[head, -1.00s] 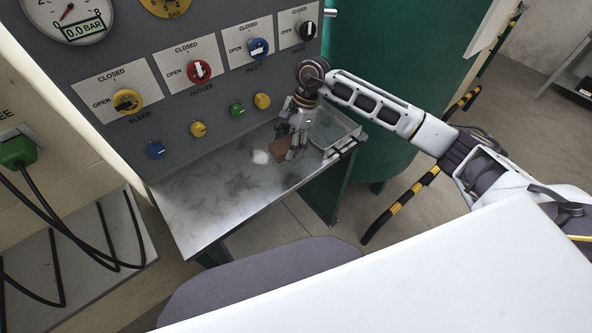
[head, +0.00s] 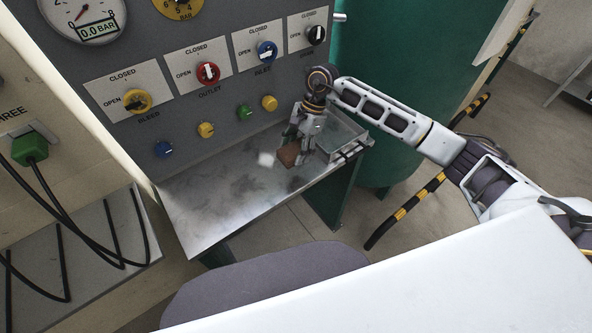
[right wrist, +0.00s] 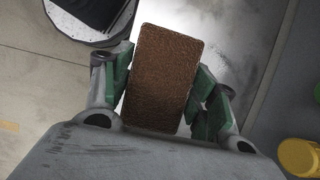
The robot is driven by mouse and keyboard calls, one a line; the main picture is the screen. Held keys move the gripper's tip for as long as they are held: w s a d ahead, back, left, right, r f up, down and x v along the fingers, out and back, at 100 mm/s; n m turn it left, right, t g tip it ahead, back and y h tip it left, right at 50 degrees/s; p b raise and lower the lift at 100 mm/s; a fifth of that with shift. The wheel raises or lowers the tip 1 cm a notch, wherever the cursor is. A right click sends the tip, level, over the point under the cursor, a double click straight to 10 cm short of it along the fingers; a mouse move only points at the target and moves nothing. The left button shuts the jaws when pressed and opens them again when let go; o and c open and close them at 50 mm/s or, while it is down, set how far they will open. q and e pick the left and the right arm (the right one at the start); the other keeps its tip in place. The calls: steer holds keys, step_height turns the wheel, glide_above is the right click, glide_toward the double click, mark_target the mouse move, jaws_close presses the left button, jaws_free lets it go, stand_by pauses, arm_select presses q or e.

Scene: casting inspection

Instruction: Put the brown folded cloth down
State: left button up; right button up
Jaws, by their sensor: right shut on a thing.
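The brown folded cloth (right wrist: 162,78) is between the green-padded fingers of my right gripper (right wrist: 160,95) in the right wrist view. In the head view the right gripper (head: 299,152) is over the metal shelf, shut on the cloth (head: 289,155), which shows at its left side. I cannot tell whether the cloth touches the shelf. The metal shelf (head: 215,205) sticks out below the control panel and has dark smudges. My left gripper is not in view.
A clear-sided tray (head: 345,138) stands at the shelf's right end, close beside the gripper. A small white item (head: 266,159) lies left of the cloth. Coloured knobs (head: 245,111) project from the panel behind. The shelf's left part is free.

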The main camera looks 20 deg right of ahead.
steer(key=p, duration=0.1)
glide_above(293, 175)
steer(key=d, duration=0.1)
steer(key=shift+w+d+f, duration=0.1)
steer(key=shift+f, duration=1.3)
steer(key=shift+w+f, duration=0.1)
steer(key=shift+f, duration=1.3)
steer(key=shift+f+p, duration=0.45)
steer(key=shift+f, duration=1.4)
steer(key=shift+f+b, duration=0.25)
steer(key=shift+b, duration=0.1)
steer(key=o, duration=0.9)
steer(key=shift+r, duration=0.1)
